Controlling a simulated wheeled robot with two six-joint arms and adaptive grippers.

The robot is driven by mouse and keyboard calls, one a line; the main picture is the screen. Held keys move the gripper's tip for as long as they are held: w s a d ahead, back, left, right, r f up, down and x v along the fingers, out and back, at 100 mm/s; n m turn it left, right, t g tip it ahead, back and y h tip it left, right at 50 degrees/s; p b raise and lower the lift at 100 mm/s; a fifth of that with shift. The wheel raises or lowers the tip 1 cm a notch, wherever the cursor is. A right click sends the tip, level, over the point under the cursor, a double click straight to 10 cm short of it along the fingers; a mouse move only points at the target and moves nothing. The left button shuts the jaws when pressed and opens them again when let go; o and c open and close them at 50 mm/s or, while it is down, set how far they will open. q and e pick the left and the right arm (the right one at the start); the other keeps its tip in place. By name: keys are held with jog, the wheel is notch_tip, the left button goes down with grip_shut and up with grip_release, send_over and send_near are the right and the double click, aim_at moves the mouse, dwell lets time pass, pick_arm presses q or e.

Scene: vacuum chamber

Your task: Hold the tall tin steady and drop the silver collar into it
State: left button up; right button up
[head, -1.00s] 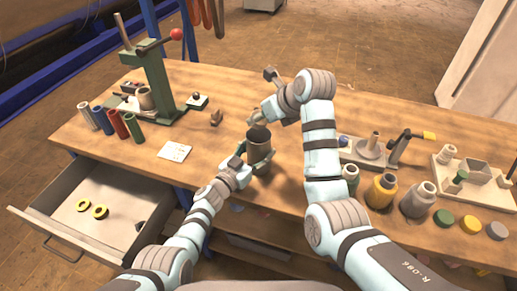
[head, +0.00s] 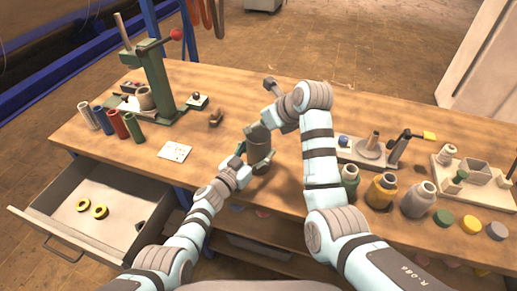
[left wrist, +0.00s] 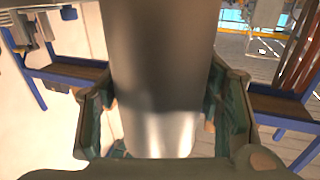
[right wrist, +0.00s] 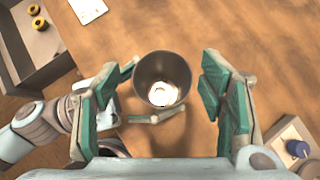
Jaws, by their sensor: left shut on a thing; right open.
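The tall tin (head: 259,150) is a dark grey metal cylinder near the middle of the bench. My left gripper (head: 243,160) is shut around its side, and the tin's smooth wall (left wrist: 165,90) fills the middle of the left wrist view. My right gripper (right wrist: 160,80) is open above the tin, its green-padded fingers apart on either side of the tin's round mouth (right wrist: 140,70). A bright, pale shape, apparently the silver collar (right wrist: 161,94), lies down inside the tin. Its outline is blurred by glare. In the head view the right fingers are hard to make out.
A green press (head: 155,70) stands at the back left beside several coloured tubes. A white card (head: 174,151) lies left of the tin. An open drawer (head: 45,213) holds yellow rings. Jars (head: 381,191) and fixtures stand at the right. The bench around the tin is mostly clear.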

pick_arm(q)
jog(key=o, duration=1.3)
pick_arm(e)
jog(key=v, duration=1.2)
